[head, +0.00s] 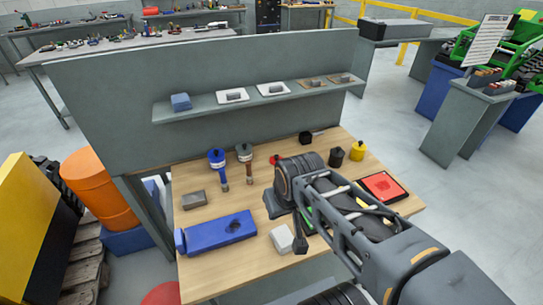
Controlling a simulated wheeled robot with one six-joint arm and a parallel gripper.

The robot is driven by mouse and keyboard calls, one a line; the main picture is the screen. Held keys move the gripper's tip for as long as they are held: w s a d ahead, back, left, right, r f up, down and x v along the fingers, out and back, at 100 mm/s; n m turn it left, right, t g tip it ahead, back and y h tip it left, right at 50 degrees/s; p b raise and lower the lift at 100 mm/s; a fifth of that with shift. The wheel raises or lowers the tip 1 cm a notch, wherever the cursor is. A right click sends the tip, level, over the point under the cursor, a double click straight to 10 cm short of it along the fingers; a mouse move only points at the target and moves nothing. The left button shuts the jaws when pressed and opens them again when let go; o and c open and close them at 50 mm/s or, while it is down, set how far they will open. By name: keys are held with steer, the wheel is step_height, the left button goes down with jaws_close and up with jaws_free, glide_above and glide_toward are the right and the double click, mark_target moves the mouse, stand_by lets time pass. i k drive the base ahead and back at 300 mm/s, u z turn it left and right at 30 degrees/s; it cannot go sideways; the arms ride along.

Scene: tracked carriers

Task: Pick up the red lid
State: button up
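A flat red square piece (383,186) with a dark rim lies at the right end of the wooden workbench (250,262); it looks like the red lid. A smaller red bit (273,160) shows behind my wrist, mostly hidden, so I cannot tell what it is. My gripper (286,222) hangs over the middle of the bench, left of the red square, with its dark fingers apart and nothing seen between them. My arm comes in from the lower right and covers part of the bench.
A blue block with a hole (222,232), a pale grey block (282,239), a grey-brown block (193,200), a blue-topped tool (217,165), a black cup (336,157) and a yellow container (357,150) stand on the bench. A shelf (200,108) hangs on the back panel.

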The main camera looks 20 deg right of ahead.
mark_target(273, 160)
steer(key=k, duration=0.45)
steer(key=u, duration=1.2)
steer(key=k, duration=0.75)
steer(key=z, duration=1.3)
steer(key=i, duration=0.95)
steer(key=u, duration=0.15)
